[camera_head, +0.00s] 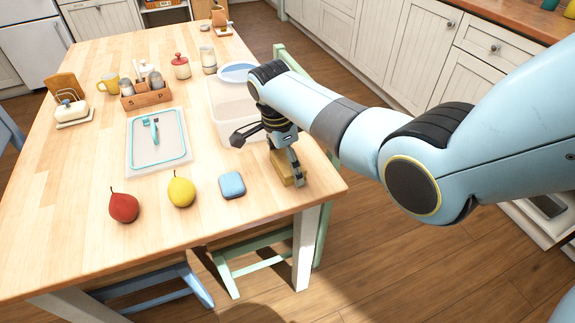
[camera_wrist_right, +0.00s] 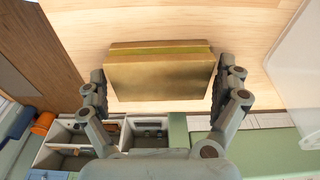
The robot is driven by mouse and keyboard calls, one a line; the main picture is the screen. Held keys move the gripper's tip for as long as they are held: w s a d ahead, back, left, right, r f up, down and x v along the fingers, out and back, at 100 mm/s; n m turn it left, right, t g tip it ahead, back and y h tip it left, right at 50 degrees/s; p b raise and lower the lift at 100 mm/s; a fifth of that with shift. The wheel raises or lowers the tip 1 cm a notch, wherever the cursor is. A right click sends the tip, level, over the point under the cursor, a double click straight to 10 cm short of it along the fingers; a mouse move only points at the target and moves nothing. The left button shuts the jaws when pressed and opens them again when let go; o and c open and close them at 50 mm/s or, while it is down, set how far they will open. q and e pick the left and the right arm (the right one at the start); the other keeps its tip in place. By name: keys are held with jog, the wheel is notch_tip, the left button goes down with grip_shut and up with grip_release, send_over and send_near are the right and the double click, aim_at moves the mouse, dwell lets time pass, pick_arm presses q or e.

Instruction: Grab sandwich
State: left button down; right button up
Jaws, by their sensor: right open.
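The sandwich (camera_wrist_right: 160,75) is a brown, bread-coloured block with a thin green layer along one side. It lies on the wooden table, and in the head view the sandwich (camera_head: 281,168) shows near the table's right edge, partly hidden by my gripper. My right gripper (camera_head: 289,166) points down over it. In the right wrist view the fingers of my right gripper (camera_wrist_right: 160,88) stand open, one on each side of the sandwich. I cannot tell whether either finger touches it. My left gripper is not in view.
A clear container (camera_head: 226,108) stands just behind the gripper. A blue sponge-like block (camera_head: 232,185), a yellow pear (camera_head: 181,190) and a red pear (camera_head: 124,206) lie to the left. A tray (camera_head: 133,166) and a wooden caddy (camera_head: 147,97) stand farther back. A green chair (camera_head: 318,205) is beside the table.

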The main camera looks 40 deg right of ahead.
jog(key=c, duration=1)
jog(key=shift+o, duration=0.2)
